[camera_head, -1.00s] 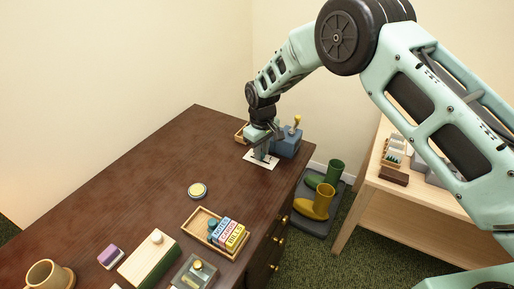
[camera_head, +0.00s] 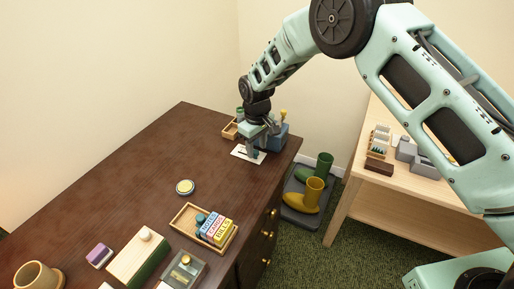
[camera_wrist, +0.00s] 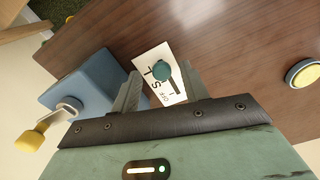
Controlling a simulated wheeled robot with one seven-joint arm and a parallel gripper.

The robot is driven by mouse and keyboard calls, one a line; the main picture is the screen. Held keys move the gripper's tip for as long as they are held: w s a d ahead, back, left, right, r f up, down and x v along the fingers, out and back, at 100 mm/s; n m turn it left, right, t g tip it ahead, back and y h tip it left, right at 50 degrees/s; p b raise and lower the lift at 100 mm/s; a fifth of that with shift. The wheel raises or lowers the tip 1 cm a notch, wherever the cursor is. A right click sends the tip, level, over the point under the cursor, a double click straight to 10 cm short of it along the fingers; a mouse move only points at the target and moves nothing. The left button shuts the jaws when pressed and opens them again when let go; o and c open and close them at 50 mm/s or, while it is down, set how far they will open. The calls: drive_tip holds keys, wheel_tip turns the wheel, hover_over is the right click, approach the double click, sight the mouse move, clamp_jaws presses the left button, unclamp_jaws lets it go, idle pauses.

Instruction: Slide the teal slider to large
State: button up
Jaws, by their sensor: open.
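The teal slider (camera_wrist: 161,70) is a round knob on a white card plate (camera_wrist: 149,60) lying on the dark wooden desk. In the wrist view it sits at the upper end of the visible dark slot, near the letter L. S and OFF are printed farther along, toward my gripper's body. My gripper (camera_wrist: 160,76) is open, with one finger on each side of the knob; whether either finger touches it I cannot tell. In the head view my gripper (camera_head: 256,150) is low over the plate (camera_head: 240,152) and hides the knob.
A blue box with a yellow-knobbed lever (camera_wrist: 85,85) stands close beside the plate. A wooden tray (camera_head: 229,131) is behind it. A round yellow-topped disc (camera_head: 185,187) lies nearer on the desk. A tray of labelled boxes (camera_head: 203,228) sits at the front. Desk left of the plate is clear.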

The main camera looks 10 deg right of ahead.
sight(257, 152)
wheel_tip(257, 152, up, 16)
drive_tip(key=b, duration=0.1)
drive_tip(key=shift+r, duration=0.25)
drive_tip(key=s+a+r, duration=0.1)
drive_tip(key=s+r, duration=0.4)
drive_tip(key=s, duration=0.5)
drive_tip(key=s+d, duration=0.4)
drive_tip(key=s, duration=1)
drive_tip(key=s+d+p, duration=0.1)
drive_tip(key=s+d, duration=0.3)
drive_tip(key=s, duration=1)
drive_tip(key=shift+r+m+y+p, duration=0.2)
drive_tip(key=shift+m+y+p, duration=0.1)
drive_tip(key=shift+c, duration=0.4)
